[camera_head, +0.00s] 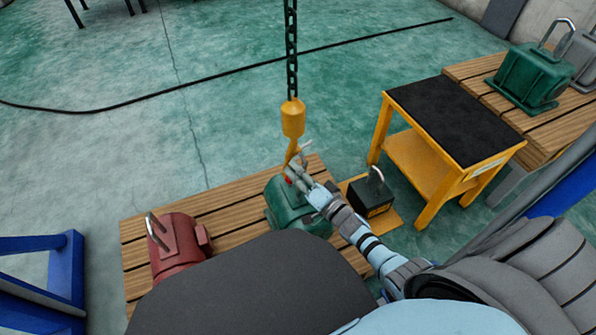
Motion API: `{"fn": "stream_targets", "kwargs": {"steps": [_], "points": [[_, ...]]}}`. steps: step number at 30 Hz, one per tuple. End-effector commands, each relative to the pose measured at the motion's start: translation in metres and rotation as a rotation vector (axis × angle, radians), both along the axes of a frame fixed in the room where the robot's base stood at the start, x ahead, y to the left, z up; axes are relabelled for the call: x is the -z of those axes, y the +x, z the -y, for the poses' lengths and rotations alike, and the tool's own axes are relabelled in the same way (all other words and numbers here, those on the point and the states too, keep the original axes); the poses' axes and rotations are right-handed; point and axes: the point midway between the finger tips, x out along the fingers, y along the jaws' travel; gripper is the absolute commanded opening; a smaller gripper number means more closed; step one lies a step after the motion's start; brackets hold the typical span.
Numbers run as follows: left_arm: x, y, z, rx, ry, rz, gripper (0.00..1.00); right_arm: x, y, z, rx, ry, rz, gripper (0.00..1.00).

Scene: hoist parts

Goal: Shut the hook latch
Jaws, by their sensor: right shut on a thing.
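The yellow hook (292,120) hangs on a dark chain (291,45) above a green motor (287,210) on the wooden pallet. My right gripper (292,176) reaches in from the lower right and is at the hook's lower end, shut on a part of it. A small red spot shows at the fingertips and may be the latch. The fingers hide most of the hook's mouth, so I cannot tell how the latch stands. A pale metal loop shows just behind the fingers. My left gripper is not in view.
A red motor (178,247) with a lifting eye stands on the pallet (135,232) at left. A black block (371,197) with a shackle is right of the green motor. A yellow cart (424,175) stands further right. Green floor behind is mostly clear, with a cable across it.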

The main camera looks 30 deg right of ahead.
Motion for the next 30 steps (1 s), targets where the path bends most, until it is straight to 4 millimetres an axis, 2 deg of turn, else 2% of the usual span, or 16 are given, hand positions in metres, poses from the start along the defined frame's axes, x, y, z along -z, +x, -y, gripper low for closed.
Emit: {"fn": "stream_targets", "kwargs": {"steps": [1, 15, 16, 21, 30], "points": [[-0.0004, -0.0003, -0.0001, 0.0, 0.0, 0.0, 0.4, -0.0054, 0.0021, -0.0005, -0.003, 0.0, 0.014, 0.0], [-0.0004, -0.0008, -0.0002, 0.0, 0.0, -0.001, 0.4, -0.006, 0.0022, -0.0004, -0.003, 0.0, 0.015, 0.0], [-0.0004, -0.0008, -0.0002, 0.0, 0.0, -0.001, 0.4, -0.006, 0.0022, -0.0004, -0.003, 0.0, 0.015, 0.17], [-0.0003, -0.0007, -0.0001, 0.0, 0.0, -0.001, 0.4, -0.0039, 0.0014, -0.0001, -0.002, 0.0, 0.01, 0.44], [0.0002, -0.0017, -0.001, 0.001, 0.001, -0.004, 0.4, -0.0016, -0.0002, 0.0002, -0.001, 0.0, 0.005, 0.45]]}}
